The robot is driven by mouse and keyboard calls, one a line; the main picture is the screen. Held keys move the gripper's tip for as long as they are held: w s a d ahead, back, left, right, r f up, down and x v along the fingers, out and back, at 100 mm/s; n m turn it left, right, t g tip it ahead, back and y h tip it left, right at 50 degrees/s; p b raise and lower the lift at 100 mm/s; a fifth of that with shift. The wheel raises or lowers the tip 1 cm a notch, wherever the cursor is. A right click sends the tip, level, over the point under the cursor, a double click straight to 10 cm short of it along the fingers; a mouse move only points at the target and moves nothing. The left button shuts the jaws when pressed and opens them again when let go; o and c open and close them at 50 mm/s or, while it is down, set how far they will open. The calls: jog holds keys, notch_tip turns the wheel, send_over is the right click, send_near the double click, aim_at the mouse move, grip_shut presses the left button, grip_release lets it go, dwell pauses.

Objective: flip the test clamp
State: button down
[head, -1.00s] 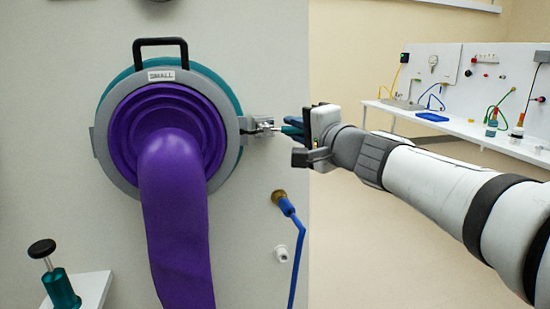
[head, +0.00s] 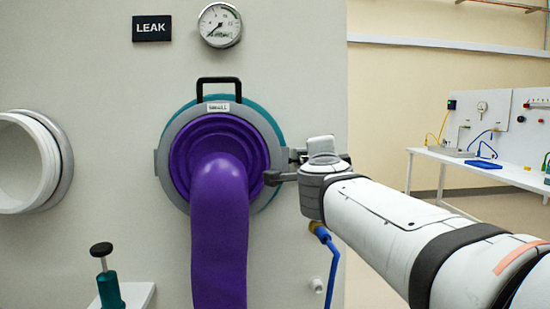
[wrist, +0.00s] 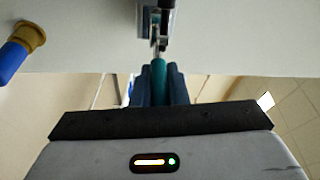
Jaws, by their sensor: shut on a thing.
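The test clamp (head: 297,156) sits at the right side of the ring around the purple glove port. It is mostly hidden behind my wrist in the head view. In the wrist view the clamp's metal body (wrist: 155,20) is at the top, against the pale panel. Its teal handle (wrist: 158,78) points from there toward my palm. My gripper (wrist: 158,88) is shut on the teal handle, with a dark blue finger on each side.
The port ring (head: 262,190) holds a hanging purple sleeve (head: 218,235). A blue hose (head: 330,262) hangs from a brass fitting (wrist: 30,35) just below my wrist. A gauge (head: 220,25) and LEAK sign (head: 152,28) are above. A white port (head: 60,160) is left.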

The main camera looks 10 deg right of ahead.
jog(key=shift+d+f, duration=0.1)
jog(key=shift+f, duration=0.05)
jog(key=c, duration=1.7)
grip_release()
jog(key=shift+s+d, duration=0.1)
jog(key=shift+s, duration=0.1)
jog(key=shift+o, duration=1.3)
jog(key=shift+w, duration=0.1)
